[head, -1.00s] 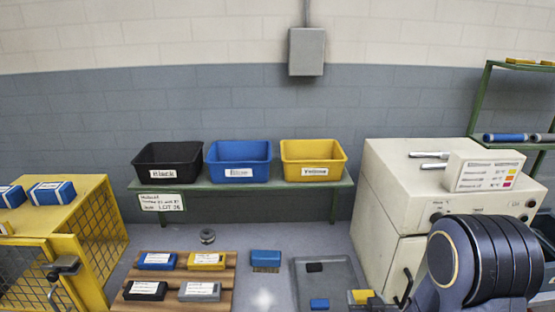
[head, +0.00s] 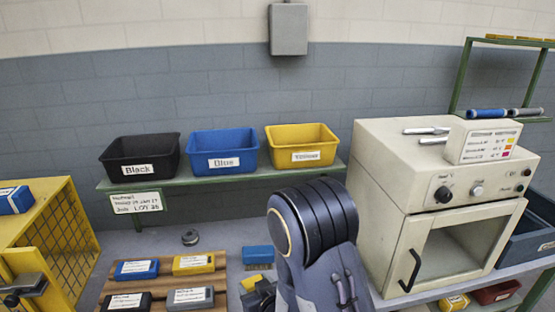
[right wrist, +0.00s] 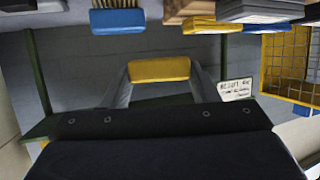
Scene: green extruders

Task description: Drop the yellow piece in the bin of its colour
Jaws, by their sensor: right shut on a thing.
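The yellow piece (right wrist: 160,69) is a small block held between the two fingertips of my right gripper (right wrist: 160,77) in the right wrist view. In the head view the piece (head: 250,283) shows partly, beside my right gripper (head: 262,293), which my own arm partly covers. The yellow bin (head: 303,158), labelled for yellow, stands on a green shelf (head: 240,179) at the back. The piece is in front of and below that shelf, apart from the bin. A blue bin (head: 223,165) and a black bin (head: 140,170) stand left of it. My left gripper is not in view.
A blue brush (head: 258,256) lies left of my right arm. A wooden rack (head: 222,284) with several labelled blocks is further left. A beige oven (head: 430,170) stands right, and a yellow cage (head: 65,235) at the far left.

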